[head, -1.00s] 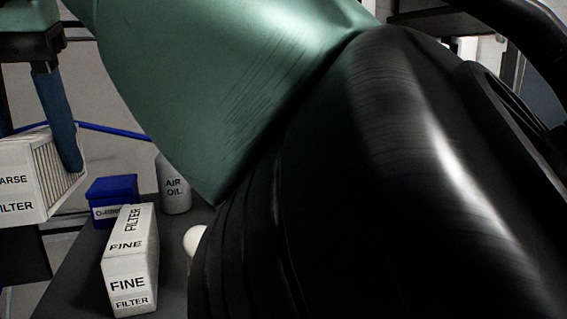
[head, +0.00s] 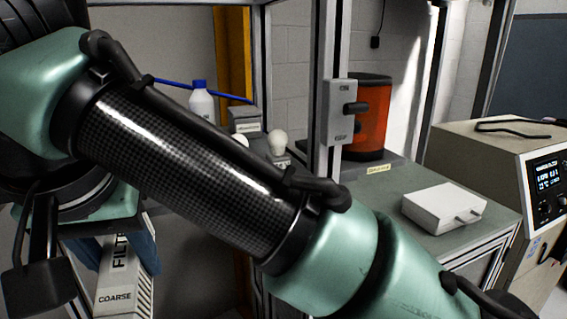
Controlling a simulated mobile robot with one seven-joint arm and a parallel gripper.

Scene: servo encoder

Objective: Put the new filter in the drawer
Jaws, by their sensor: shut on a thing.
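The filter box (head: 124,299), white and marked COARSE and FILTER, is at the lower left of the head view, tilted, with its lower end cut off by the frame. My gripper (head: 118,252) is shut on it, with blue fingers at its sides; my arm hides part of the gripper. No drawer can be made out for sure. A flat white box (head: 440,208) with small pegs on its front lies on the grey-green bench at the right; I cannot tell whether it is a drawer.
My arm crosses the middle of the view. Behind it stand a white bottle (head: 202,103), a grey box (head: 243,119) and white bulbs (head: 278,143). A machine with a display (head: 547,180) is at the right. The bench (head: 395,184) is partly clear.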

